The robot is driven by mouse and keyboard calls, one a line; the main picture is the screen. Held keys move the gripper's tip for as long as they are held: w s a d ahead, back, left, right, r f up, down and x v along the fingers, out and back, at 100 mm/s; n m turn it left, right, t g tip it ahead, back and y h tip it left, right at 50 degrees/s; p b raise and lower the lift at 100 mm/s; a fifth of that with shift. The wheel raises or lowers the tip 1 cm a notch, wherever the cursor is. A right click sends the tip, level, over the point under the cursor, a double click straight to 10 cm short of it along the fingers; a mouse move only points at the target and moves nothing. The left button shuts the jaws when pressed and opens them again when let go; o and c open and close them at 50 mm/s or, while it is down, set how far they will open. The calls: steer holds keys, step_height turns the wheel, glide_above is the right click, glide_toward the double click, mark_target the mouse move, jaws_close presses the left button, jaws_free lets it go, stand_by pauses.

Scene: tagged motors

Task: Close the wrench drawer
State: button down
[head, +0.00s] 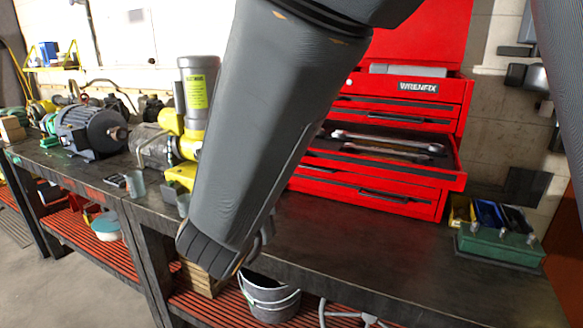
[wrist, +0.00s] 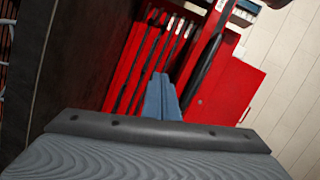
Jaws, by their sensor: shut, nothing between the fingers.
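The red tool chest (head: 395,84) stands on the dark workbench, with its lid up. Its wrench drawer (head: 452,180) is pulled out, and silvery wrenches (head: 390,139) lie in its dark inside. My dark arm crosses the head view and covers the chest's left side; my fingers do not show there. In the wrist view my gripper (wrist: 161,96) has its blue-grey fingers together and empty, pointing at the red chest front (wrist: 122,62), which appears turned on its side. Whether the fingers touch the chest I cannot tell.
A green box (head: 500,246) with small bins stands right of the chest. A grey motor (head: 90,130) and a yellow-grey machine (head: 198,100) stand on the left bench. The bench top (head: 350,240) before the chest is clear. A bucket (head: 270,298) sits below.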

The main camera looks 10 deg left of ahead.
steer(key=s+a+r+m+t+h, duration=0.1)
steer(key=s+r+m+h, duration=0.3)
steer(key=s, duration=0.5)
steer(key=w+d+p, duration=0.2)
steer(key=w, duration=0.4)
steer(key=w+d+m+p, duration=0.1)
steer(key=w+d+p, duration=0.1)
steer(key=w, duration=0.5)
steer(key=shift+w+d+f+h+p, duration=0.2)
steer(key=shift+d+f+h+p, duration=0.05)
steer(key=shift+d+h+p, duration=0.1)
